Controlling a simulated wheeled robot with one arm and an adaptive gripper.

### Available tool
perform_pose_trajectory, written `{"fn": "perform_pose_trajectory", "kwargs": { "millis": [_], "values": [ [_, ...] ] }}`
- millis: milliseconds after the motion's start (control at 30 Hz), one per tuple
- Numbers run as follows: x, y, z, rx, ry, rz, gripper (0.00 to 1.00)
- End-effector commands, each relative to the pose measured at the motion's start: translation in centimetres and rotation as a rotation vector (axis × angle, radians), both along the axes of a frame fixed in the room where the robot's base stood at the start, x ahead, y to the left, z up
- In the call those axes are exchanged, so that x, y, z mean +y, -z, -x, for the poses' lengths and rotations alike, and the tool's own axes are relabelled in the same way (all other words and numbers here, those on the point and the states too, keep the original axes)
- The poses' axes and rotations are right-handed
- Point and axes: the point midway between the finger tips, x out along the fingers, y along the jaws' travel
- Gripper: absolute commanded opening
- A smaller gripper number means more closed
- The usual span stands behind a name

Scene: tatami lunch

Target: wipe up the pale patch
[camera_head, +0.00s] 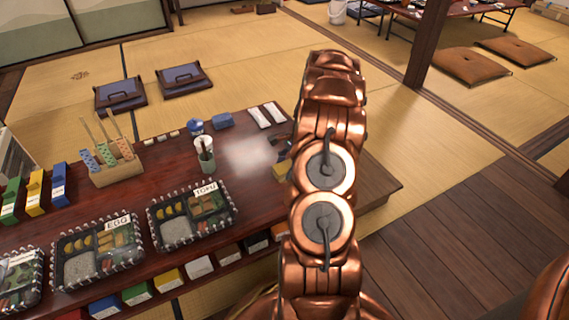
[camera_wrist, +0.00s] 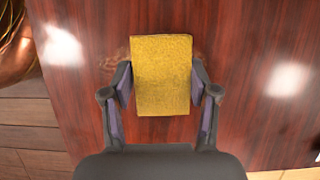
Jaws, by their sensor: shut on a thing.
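My gripper (camera_wrist: 161,90) is shut on a yellow sponge (camera_wrist: 162,75), which sits between its two dark fingers over the reddish wood table. In the head view, a bit of the sponge (camera_head: 280,171) shows left of my arm, which hides most of the gripper. A whitish, soft-edged patch (camera_head: 246,156) lies on the table left of the gripper, right of the white cup. In the wrist view, bright spots show on both sides, and I cannot tell if they are glare or the patch. A faint mottled mark shows around the sponge's upper edge.
Bento boxes (camera_head: 190,217) line the front. The table's right end (camera_head: 383,187) looks clear.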

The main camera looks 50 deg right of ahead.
Motion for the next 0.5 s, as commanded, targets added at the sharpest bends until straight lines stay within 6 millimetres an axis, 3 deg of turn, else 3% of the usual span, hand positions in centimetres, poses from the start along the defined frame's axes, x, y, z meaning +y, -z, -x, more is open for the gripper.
{"fn": "perform_pose_trajectory", "kwargs": {
  "millis": [500],
  "values": [
    [1.1, 0.2, 2.9, 0.001, -0.001, 0.000, 0.32]
  ]
}}
